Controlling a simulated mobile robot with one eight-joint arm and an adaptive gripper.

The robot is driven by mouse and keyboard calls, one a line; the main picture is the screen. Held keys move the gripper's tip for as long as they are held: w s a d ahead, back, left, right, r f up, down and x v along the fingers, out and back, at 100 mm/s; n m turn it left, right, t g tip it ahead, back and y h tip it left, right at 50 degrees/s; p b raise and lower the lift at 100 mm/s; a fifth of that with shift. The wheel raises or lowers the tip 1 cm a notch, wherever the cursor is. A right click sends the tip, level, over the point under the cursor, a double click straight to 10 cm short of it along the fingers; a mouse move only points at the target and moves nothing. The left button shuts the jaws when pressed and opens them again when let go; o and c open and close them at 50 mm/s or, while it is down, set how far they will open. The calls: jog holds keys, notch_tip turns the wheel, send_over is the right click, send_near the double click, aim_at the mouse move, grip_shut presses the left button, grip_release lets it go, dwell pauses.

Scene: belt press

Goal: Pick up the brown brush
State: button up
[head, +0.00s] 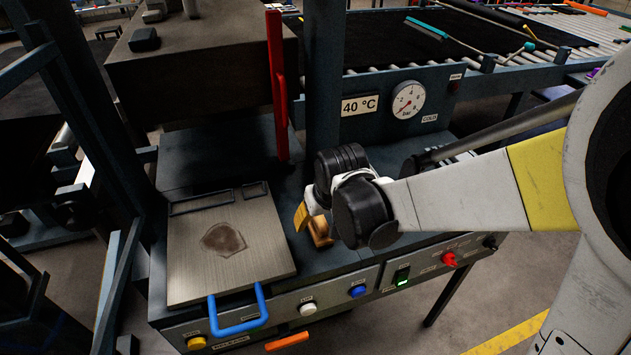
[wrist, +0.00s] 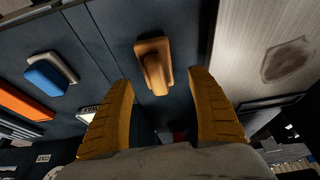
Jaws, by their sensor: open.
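The brown brush (head: 319,231) stands on the dark press bench, just right of the metal plate. In the wrist view the brush (wrist: 153,64) lies ahead of my gripper, its raised handle pointing between the two yellow fingers. My gripper (wrist: 160,80) is open, with a finger to either side of the brush's near end and nothing held. In the head view my gripper (head: 305,215) hangs close above and beside the brush, and its wrist hides part of the bench behind. I cannot tell whether the fingers touch the brush.
The metal plate (head: 187,262) with a brown stain and blue handle (head: 237,313) is at left. A red lever (head: 277,85) and dark post (head: 323,100) rise behind. A blue block (wrist: 45,77) and orange bar (wrist: 25,104) lie left in the wrist view.

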aim_at(318, 226)
jog(key=b+x, duration=0.2)
jog(key=x, duration=0.3)
jog(key=shift+w+f, duration=0.15)
jog(key=shift+f, duration=0.2)
jog(key=shift+d, duration=0.1)
jog(key=c, duration=1.3)
